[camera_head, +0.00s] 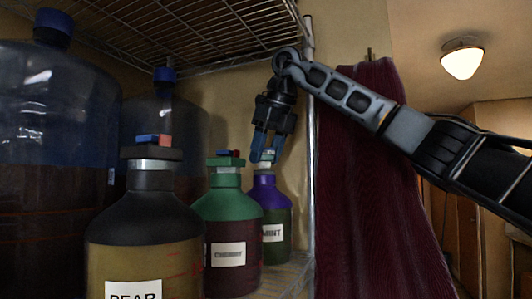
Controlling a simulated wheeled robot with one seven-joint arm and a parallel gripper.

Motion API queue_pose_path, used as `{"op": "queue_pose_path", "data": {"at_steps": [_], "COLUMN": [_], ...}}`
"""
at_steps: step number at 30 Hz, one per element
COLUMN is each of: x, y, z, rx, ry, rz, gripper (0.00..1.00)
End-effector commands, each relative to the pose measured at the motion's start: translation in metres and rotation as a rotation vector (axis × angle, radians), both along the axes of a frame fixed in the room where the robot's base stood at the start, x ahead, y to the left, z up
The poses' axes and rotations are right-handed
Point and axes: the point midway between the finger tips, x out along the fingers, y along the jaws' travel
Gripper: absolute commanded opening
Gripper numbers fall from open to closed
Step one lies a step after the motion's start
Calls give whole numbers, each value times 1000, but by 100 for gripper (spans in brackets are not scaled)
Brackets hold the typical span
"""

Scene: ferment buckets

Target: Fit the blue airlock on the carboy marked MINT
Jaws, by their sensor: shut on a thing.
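The carboy marked MINT (272,215) stands upright at the right end of the shelf, with a purple shoulder, a dark green lower body and a pale neck. My gripper (267,157) points down right over its mouth, with bluish fingers close to the neck. It is shut on a small pale and bluish piece, mostly hidden between the fingers. I cannot tell whether this piece is the blue airlock, or whether it is seated in the mouth. The green-shouldered carboy beside it partly covers the MINT carboy's left side.
The green-shouldered carboy (228,205) and a black-topped carboy marked PEAR (145,225) stand left, both with red and blue pieces on top. Large blue jugs (55,110) stand behind. A wire shelf (190,35) hangs above, with a post (311,150) and red curtain (370,190) at right.

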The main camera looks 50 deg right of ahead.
Motion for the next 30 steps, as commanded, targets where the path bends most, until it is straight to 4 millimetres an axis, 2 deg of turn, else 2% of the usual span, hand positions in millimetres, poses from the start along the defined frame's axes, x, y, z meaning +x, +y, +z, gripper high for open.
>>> {"op": "queue_pose_path", "data": {"at_steps": [18, 30], "x": [0, 0], "y": [0, 0], "z": [-11, -11], "rx": [-1, 0], "ry": [1, 0], "rz": [0, 0], "gripper": [23, 23]}}
